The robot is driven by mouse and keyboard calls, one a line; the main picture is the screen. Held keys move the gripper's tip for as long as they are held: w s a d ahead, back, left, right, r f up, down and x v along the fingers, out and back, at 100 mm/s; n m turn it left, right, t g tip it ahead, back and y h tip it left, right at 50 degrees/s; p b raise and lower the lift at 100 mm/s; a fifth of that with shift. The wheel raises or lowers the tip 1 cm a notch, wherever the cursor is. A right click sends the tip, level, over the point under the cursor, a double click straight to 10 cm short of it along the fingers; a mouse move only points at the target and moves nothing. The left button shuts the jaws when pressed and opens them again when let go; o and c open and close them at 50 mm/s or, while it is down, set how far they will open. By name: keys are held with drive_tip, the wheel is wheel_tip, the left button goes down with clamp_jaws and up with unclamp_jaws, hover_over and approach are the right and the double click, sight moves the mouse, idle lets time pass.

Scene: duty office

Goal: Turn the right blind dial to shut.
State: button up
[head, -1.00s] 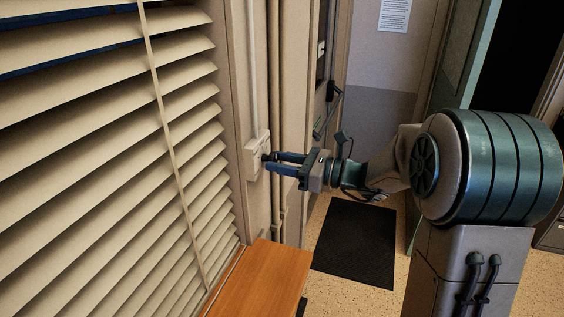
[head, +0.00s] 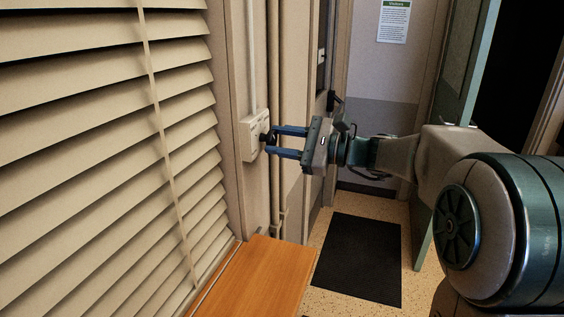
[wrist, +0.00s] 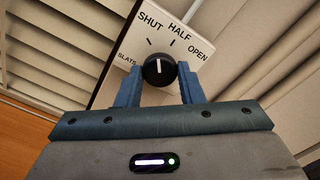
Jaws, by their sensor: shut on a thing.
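The blind dial is a black round knob (wrist: 159,69) on a pale plate (wrist: 150,22) marked SHUT, HALF, OPEN and SLATS. Its white pointer line stands between the SHUT and HALF ticks. In the head view the plate (head: 247,139) is on the wall right of the window blind (head: 90,160). My gripper (wrist: 159,80) is shut on the knob, one blue finger on each side. In the head view my gripper (head: 272,143) reaches the plate from the right, with one finger above the other. The blind's slats are tilted, with dark narrow gaps between them.
A wooden ledge (head: 255,270) lies below the blind. Pipes (head: 274,90) run up the wall just right of the plate. A dark mat (head: 360,258) lies on the floor, and a green door (head: 460,100) stands open at the right.

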drive_tip(key=n+b, duration=0.1)
drive_tip(key=b, duration=0.1)
drive_tip(key=n+b, duration=0.2)
drive_tip(key=shift+f, duration=0.25)
drive_tip(key=shift+r+n+b, duration=0.2)
drive_tip(key=shift+n+b, duration=0.5)
drive_tip(key=shift+b, duration=0.15)
drive_tip(key=shift+r, duration=0.1)
drive_tip(key=o, duration=1)
drive_tip(key=shift+d, duration=0.1)
drive_tip(key=b+v, duration=0.1)
drive_tip(key=v, duration=1.2)
drive_tip(key=shift+d, duration=0.35)
